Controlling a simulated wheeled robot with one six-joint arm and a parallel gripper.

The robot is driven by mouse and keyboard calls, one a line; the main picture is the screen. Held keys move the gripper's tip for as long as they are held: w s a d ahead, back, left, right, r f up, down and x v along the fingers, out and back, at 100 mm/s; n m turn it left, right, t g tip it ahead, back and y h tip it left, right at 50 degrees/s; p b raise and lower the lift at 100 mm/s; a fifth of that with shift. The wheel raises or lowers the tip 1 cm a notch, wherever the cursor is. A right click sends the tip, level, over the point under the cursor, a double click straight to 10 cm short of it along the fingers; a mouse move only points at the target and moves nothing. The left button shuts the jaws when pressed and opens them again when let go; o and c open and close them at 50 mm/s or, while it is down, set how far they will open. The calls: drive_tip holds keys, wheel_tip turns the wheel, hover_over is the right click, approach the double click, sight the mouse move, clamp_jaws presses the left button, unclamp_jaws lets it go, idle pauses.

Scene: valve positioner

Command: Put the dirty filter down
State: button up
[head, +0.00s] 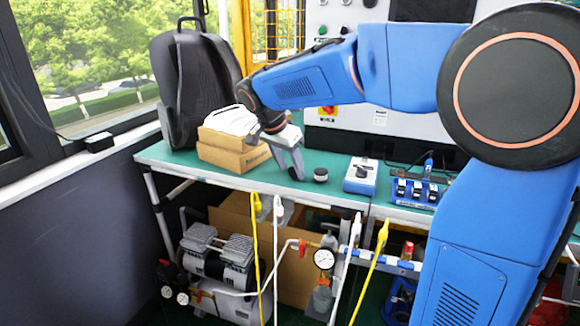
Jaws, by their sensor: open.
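A small dark cylinder (320,174) stands upright on the green bench top (225,180), near its front edge. It may be the dirty filter, but it is too small to tell. My gripper (290,170) is just left of it, pointing down with its fingertips close to the bench top. The gripper is open, and I see nothing between its fingers. A gap shows between the fingers and the dark cylinder.
Brown boxes (232,157) with a white cloth (231,121) and a black backpack (193,85) stand left of my gripper. A blue-and-white box with a knob (360,176) and a blue rack (415,191) are to the right. Hoses hang at the front edge.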

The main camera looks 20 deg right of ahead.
drive_tip(key=v, duration=1.2)
drive_tip(key=s+d+f+n+y, duration=0.1)
drive_tip(key=s+d+f+n, duration=0.25)
drive_tip(key=s, duration=0.35)
drive_tip(key=s+d+f+n+y, duration=0.1)
drive_tip(key=s+d+f+n, duration=0.1)
drive_tip(key=s+d, duration=0.4)
drive_tip(key=s+d+f+n+t+y, duration=0.2)
drive_tip(key=s+f+n, duration=0.4)
drive_tip(key=s+f, duration=0.7)
drive_tip(key=s, duration=0.4)
drive_tip(key=shift+s+d+f, duration=0.2)
drive_tip(key=shift+d+f, duration=0.15)
